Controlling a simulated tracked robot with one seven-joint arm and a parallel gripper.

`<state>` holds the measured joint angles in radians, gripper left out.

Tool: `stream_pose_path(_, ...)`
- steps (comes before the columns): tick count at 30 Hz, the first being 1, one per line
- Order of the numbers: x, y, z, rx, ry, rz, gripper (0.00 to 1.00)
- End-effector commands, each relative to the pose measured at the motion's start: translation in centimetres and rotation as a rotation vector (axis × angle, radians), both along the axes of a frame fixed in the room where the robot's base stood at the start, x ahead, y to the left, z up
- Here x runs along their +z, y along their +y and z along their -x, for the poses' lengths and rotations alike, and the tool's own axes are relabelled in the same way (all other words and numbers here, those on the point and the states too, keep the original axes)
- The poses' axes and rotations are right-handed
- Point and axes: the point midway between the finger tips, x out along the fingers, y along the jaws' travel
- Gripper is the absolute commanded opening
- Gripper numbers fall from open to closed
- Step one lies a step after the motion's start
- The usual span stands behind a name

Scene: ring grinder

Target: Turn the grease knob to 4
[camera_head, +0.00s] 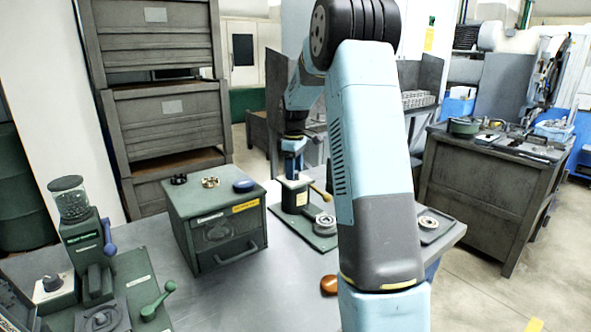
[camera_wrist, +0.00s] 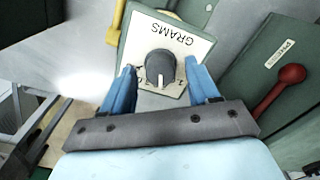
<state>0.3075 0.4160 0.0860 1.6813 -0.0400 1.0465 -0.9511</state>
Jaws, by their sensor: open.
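In the wrist view a dark grey round knob (camera_wrist: 160,64) stands on a white dial plate (camera_wrist: 180,35) marked GRAMS. A pale pointer mark shows at the knob's lower edge in the picture. The small scale figures are too unclear to read. My gripper (camera_wrist: 160,68) is open, with one blue finger to each side of the knob and a visible gap on both sides. In the head view my gripper (camera_head: 293,167) points down over a small green unit with a white top (camera_head: 296,183) in the middle of the bench; the knob is hidden there.
In the wrist view a red ball-ended lever (camera_wrist: 290,74) is right of the dial and a yellow bar (camera_wrist: 117,22) left. In the head view a green drawer box (camera_head: 218,228) stands left of the unit, a grinder (camera_head: 88,245) farther left, and an orange-brown object (camera_head: 328,285) in front.

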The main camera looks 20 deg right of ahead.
Motion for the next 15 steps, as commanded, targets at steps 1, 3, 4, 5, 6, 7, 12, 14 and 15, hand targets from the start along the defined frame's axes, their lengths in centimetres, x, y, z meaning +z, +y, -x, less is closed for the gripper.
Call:
stream_pose_path(1,-0.07,0.00,0.00,0.000,0.000,0.000,0.60)
stream_pose_path(3,-0.09,0.00,0.00,0.000,0.000,0.000,0.60)
stream_pose_path(4,-0.09,0.00,0.00,0.000,0.000,0.000,0.60)
stream_pose_path(5,-0.08,-0.01,-0.01,0.000,0.000,0.000,0.60)
stream_pose_path(6,-0.08,0.00,-0.01,0.000,0.000,0.000,0.60)
stream_pose_path(7,-0.07,0.00,-0.01,0.000,0.000,0.000,0.60)
stream_pose_path(12,-0.06,-0.01,-0.01,0.000,-0.001,0.001,0.46)
stream_pose_path(14,-0.06,-0.01,-0.01,0.000,0.000,0.000,0.40)
stream_pose_path(15,-0.06,-0.01,-0.01,0.000,0.000,0.000,0.36)
